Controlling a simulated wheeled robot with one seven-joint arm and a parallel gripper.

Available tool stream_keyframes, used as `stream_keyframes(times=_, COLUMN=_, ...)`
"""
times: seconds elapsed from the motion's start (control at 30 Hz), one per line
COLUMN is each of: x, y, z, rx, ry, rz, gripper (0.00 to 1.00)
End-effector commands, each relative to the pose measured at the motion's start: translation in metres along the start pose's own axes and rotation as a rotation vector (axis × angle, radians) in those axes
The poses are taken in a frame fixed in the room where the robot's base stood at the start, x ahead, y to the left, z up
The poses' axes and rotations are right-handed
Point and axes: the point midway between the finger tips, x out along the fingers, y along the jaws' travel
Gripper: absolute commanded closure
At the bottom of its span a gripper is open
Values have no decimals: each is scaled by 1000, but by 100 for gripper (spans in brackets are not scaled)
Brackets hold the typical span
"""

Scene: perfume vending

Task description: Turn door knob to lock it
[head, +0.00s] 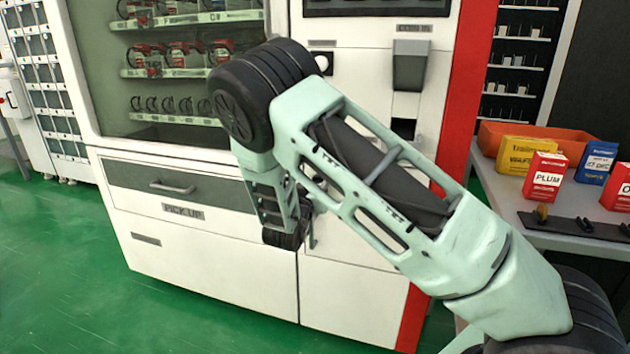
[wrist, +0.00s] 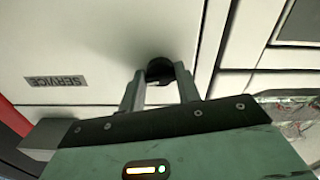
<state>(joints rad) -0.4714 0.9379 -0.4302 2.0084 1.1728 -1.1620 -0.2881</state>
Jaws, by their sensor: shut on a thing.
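The black door knob (wrist: 159,68) shows in the wrist view, on a white service door (wrist: 60,40). My gripper (wrist: 160,78) has one finger on each side of the knob and is shut on it. In the head view my gripper (head: 311,232) is low against the white front of the vending machine, right of the PICK UP drawer. The knob is hidden there behind my arm and wrist. The lower door (head: 345,290) looks flush with the machine's front. I cannot tell whether it is locked.
The PICK UP drawer (head: 165,188) with its handle is left of my wrist. A coin slot unit (head: 409,70) is above. At right, a grey table (head: 500,195) holds several boxes and an orange bin (head: 560,137). Green floor (head: 90,270) is clear at front left.

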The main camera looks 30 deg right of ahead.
Motion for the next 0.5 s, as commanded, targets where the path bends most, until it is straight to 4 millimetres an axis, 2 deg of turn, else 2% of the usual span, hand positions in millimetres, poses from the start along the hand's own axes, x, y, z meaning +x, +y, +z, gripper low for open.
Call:
stream_keyframes(times=0.03, x=0, y=2, z=-6, rx=-45, ry=-2, rz=0, gripper=90)
stream_keyframes(times=0.5, x=0, y=2, z=-5, rx=-490, ry=-1, rz=-2, gripper=90)
